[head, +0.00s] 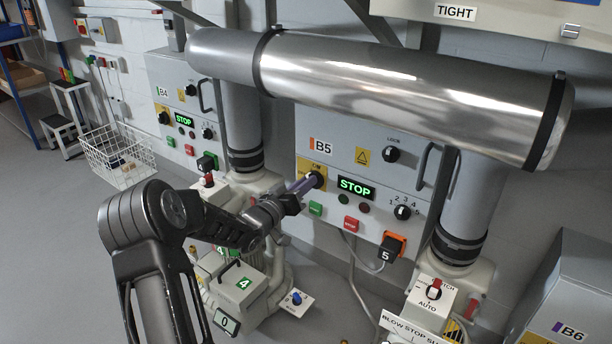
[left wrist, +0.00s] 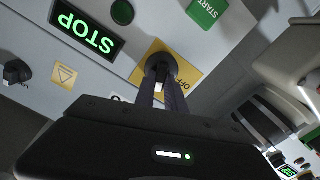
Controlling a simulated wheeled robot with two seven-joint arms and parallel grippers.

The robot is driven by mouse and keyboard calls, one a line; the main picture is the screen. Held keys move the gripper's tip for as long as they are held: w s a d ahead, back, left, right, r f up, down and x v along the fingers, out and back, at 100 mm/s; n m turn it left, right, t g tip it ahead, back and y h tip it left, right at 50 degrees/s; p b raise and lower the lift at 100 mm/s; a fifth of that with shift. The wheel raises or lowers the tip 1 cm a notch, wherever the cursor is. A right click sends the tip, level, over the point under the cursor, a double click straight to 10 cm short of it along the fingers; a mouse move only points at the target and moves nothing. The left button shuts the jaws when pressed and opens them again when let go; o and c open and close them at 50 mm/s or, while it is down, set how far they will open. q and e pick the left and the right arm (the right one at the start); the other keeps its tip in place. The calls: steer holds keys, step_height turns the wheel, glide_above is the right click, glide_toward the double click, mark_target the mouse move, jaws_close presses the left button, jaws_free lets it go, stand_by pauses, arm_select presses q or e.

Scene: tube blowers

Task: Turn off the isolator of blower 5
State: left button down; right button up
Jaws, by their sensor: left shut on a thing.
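The B5 panel (head: 335,145) is a grey box on the wall with an orange B5 label and a lit green STOP display (head: 356,188). Its isolator (head: 318,178) is a black rotary knob on a yellow plate at the panel's left. My left gripper (head: 305,184) is at this knob. In the left wrist view its two fingers are shut on the isolator knob (left wrist: 160,66), with the yellow plate (left wrist: 185,62) and the word OFF beside it. The fingers hide part of the knob, so its exact angle is hard to tell. My right gripper is not in view.
A large metal pipe (head: 400,85) runs above the panel. Below the display are a green button (head: 316,208), a red button (head: 352,224) and a selector dial (head: 403,212). The B4 panel (head: 180,100) is to the left. Blower 4's machine (head: 240,285) stands below the arm.

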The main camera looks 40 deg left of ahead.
arm_select(q)
steer(key=shift+a+f+n+p, duration=0.15)
steer(key=shift+n+p, duration=1.15)
steer(key=shift+n, duration=0.9)
steer(key=shift+a+f+n+p, duration=0.1)
steer(key=shift+f+n+p, duration=0.1)
steer(key=shift+n+p, duration=1.55)
steer(key=shift+a+f+n+p, duration=0.15)
steer(key=shift+n+p, duration=0.65)
steer(key=shift+n, duration=1.85)
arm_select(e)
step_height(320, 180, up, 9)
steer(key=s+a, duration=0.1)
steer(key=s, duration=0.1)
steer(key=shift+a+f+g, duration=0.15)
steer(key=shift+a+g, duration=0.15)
arm_select(q)
steer(key=shift+d, duration=0.1)
steer(key=c, duration=1.4)
jaws_free()
steer(key=s+p, duration=0.1)
steer(key=s, duration=0.7)
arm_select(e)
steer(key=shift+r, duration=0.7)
